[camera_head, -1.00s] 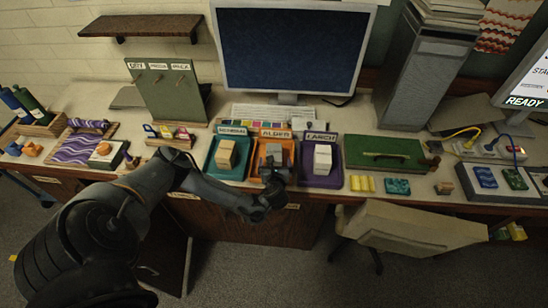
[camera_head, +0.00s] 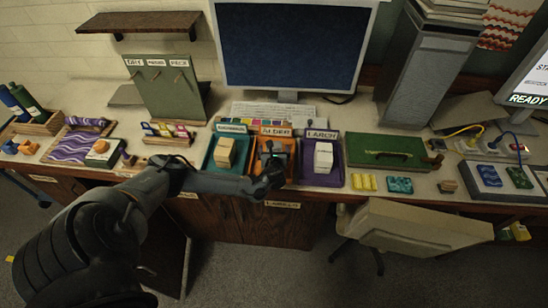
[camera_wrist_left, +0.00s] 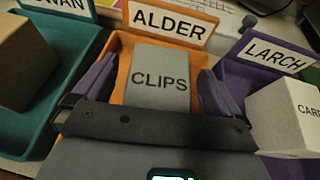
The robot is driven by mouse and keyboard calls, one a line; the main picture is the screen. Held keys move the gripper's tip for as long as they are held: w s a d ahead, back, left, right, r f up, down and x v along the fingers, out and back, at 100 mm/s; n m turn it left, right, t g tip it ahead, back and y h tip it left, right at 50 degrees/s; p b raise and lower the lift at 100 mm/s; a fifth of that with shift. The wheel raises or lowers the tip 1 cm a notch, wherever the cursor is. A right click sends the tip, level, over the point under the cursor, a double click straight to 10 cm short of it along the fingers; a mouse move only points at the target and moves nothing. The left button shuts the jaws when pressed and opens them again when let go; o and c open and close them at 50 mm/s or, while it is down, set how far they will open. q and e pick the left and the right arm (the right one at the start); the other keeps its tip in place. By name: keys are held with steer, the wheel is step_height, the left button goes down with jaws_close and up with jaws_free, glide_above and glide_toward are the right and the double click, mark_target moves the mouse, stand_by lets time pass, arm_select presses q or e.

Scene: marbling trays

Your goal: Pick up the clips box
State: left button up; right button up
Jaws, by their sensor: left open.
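The clips box (camera_wrist_left: 160,80) is a grey block with CLIPS printed on its top. It sits in the orange tray labelled ALDER (camera_wrist_left: 122,72), which is the middle tray in the head view (camera_head: 259,166). My left gripper (camera_wrist_left: 155,92) is open, with one finger on each side of the box. Whether the fingers touch the box cannot be told. In the head view my left gripper (camera_head: 273,160) is over the orange tray and hides much of the box. My right gripper is not in view.
A teal tray (camera_head: 210,164) with a tan box (camera_head: 225,152) stands to the left. A purple tray (camera_head: 339,172) with a white box (camera_head: 323,157) stands to the right. A monitor (camera_head: 288,45) stands behind, and a green board (camera_head: 385,152) lies farther right.

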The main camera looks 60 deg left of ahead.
arm_select(q)
steer(key=c, duration=1.2)
steer(key=shift+a+r, duration=0.1)
